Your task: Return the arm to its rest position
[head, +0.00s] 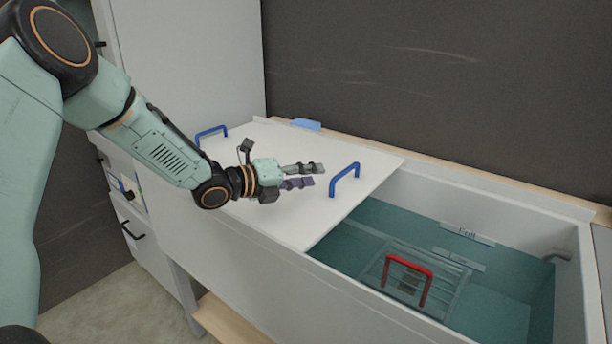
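My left arm (165,150) comes in from the left, stretched out over a white lid panel (290,222). My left gripper (317,175) is above the panel, its two fingers apart with nothing between them. The fingertips point right, toward a blue handle (344,178) on the panel, and look a little short of it. I cannot tell the gripper's exact height above the panel. My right gripper is not in view.
The panel covers the left part of a white tank (375,310). The open right part shows teal water with a rack and a red handle (408,266). A second blue handle (211,132) is behind my arm. Drawers (135,232) stand at left; a dark wall is behind.

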